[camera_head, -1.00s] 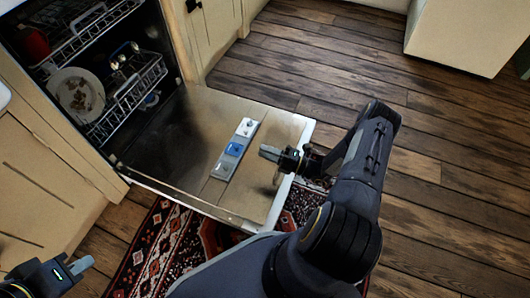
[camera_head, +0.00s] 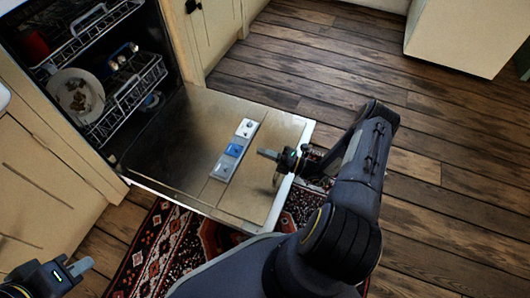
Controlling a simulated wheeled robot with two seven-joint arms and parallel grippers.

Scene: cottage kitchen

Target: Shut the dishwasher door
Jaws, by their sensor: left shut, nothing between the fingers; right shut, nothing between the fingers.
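The dishwasher door (camera_head: 190,130) is folded down, lying open and roughly level in front of the dishwasher (camera_head: 95,60). A strip with a blue middle, the detergent dispenser (camera_head: 234,150), lies on its inner face. My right gripper (camera_head: 262,153) is shut and empty, above or at the outer edge of the door on its right side; I cannot tell whether it touches the door. My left gripper (camera_head: 84,264) is shut and empty at the lower left, apart from the door.
Inside the dishwasher, racks (camera_head: 130,95) hold a plate (camera_head: 77,95) and other dishes. A patterned rug (camera_head: 165,250) lies under and in front of the door. Cabinets flank the opening. The wooden floor (camera_head: 320,60) to the right is clear.

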